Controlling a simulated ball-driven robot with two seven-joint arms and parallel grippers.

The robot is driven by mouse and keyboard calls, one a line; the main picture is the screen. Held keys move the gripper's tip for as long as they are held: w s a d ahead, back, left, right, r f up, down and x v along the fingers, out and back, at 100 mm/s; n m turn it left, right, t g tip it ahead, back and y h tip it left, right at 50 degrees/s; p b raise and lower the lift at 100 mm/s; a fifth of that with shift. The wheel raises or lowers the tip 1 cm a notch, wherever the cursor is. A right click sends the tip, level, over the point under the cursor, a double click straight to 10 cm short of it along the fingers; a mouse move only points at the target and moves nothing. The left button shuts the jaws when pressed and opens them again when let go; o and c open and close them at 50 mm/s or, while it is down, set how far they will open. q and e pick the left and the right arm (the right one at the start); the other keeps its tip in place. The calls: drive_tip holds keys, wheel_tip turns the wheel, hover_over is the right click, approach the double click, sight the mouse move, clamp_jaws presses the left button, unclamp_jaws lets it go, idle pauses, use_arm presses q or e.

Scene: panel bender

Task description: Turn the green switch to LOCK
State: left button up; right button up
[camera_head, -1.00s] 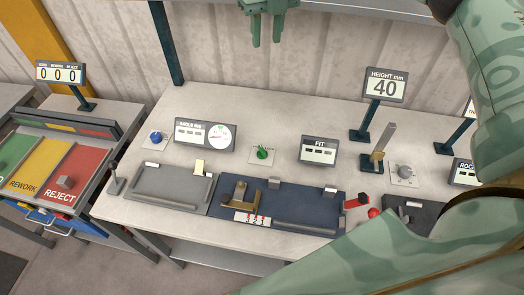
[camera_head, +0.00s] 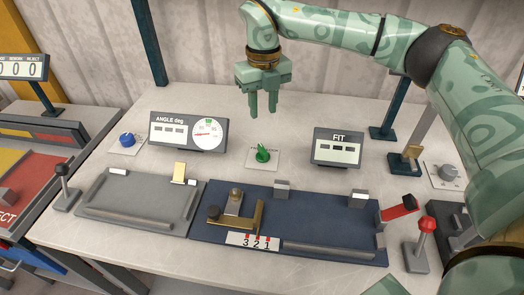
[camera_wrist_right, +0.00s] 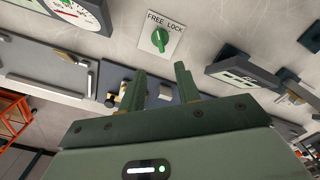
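The green switch (camera_head: 262,154) stands on a small white plate at the middle of the table, between the angle display and the FIT display. In the right wrist view the green switch (camera_wrist_right: 160,40) shows with FREE and LOCK printed along one side of its plate; I cannot tell surely which word its handle points to. My right gripper (camera_head: 262,112) points down above and behind the switch, apart from it. Its fingers (camera_wrist_right: 161,75) are spread with nothing between them. My left gripper is not in view.
The angle display (camera_head: 188,131) is left of the switch and the FIT display (camera_head: 338,147) right. A blue knob (camera_head: 127,139) is farther left. In front lie a grey plate (camera_head: 140,195) and a dark blue plate (camera_head: 310,215) with a brass part. A red-topped lever (camera_head: 425,225) stands front right.

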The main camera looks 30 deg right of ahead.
sight(263, 148)
wheel_tip(263, 148, down, 14)
drive_tip(key=b, duration=0.3)
drive_tip(key=shift+r, duration=0.15)
clamp_jaws()
